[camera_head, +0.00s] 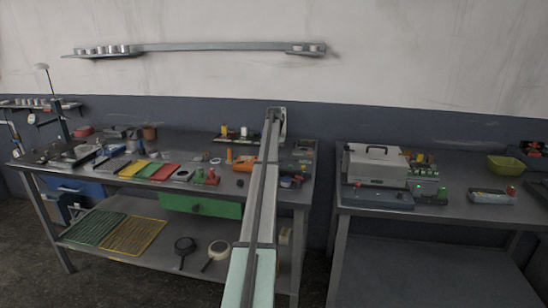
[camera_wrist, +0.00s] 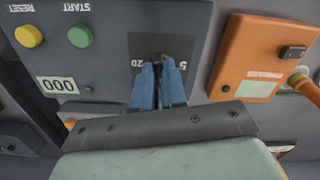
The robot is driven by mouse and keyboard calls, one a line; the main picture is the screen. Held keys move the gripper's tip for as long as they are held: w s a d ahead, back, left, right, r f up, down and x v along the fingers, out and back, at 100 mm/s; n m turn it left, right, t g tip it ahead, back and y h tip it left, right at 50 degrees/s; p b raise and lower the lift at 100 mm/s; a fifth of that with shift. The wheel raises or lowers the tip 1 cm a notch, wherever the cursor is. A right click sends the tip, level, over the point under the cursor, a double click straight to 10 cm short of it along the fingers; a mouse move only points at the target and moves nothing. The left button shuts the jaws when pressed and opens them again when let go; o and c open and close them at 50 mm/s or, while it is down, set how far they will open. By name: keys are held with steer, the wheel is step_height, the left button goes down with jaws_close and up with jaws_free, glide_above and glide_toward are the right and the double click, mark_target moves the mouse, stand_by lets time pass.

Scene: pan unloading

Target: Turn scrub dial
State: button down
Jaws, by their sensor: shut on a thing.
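In the wrist view, a dark grey control panel (camera_wrist: 105,45) carries a scale plate with upside-down numbers, 20 and 5 among them. The scrub dial (camera_wrist: 160,57) sits on this plate. Only a dark bit of it shows past my fingers, so its pointer and exact setting are hidden. My gripper (camera_wrist: 159,82) has blue fingers close together over the dial, shut on it. In the head view my arm reaches over the left workbench and my gripper cannot be made out.
Beside the dial, the panel has a yellow RESET button (camera_wrist: 28,36), a green START button (camera_wrist: 80,36) and a counter (camera_wrist: 57,85) reading 000. An orange box (camera_wrist: 250,55) stands close on the right. The left workbench (camera_head: 110,190) is crowded; a grey case (camera_head: 375,165) stands on the right bench.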

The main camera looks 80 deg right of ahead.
steer(key=m, duration=0.4)
steer(key=shift+m, duration=2.2)
steer(key=c, duration=1.2)
jaws_free()
steer(key=shift+r, duration=0.1)
step_height(320, 180, up, 14)
steer(key=shift+f, duration=0.2)
